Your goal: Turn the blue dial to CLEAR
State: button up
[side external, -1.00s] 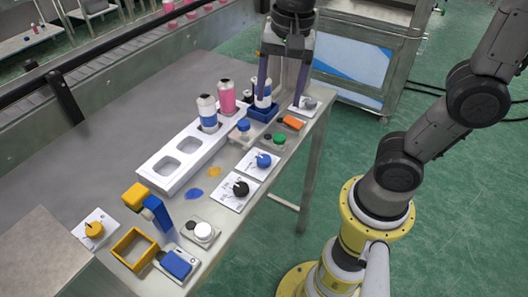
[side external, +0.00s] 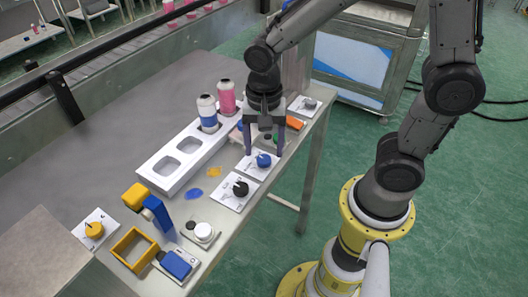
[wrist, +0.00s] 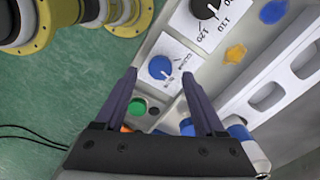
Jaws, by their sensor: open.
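The blue dial (side external: 263,160) sits on a white label plate (side external: 250,171) on the table. In the wrist view the blue dial (wrist: 160,67) lies just beyond and between my fingertips, with a dark pointer mark and small lettering on its plate that I cannot read surely. My gripper (side external: 264,152) is open and empty, pointing down just above and behind the dial in the side view. Its two fingers also show apart in the wrist view (wrist: 158,80). I see no contact with the dial.
A black dial (side external: 240,188) on its own plate stands nearest. A green button (wrist: 138,107) lies between my fingers in the wrist view. A white rack (side external: 180,165) holds a blue-banded can (side external: 208,115) and a pink can (side external: 227,97). An orange block (side external: 295,124) lies behind.

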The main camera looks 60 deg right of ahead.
aim_at(264, 162)
jog(key=shift+f, duration=1.25)
grip_shut()
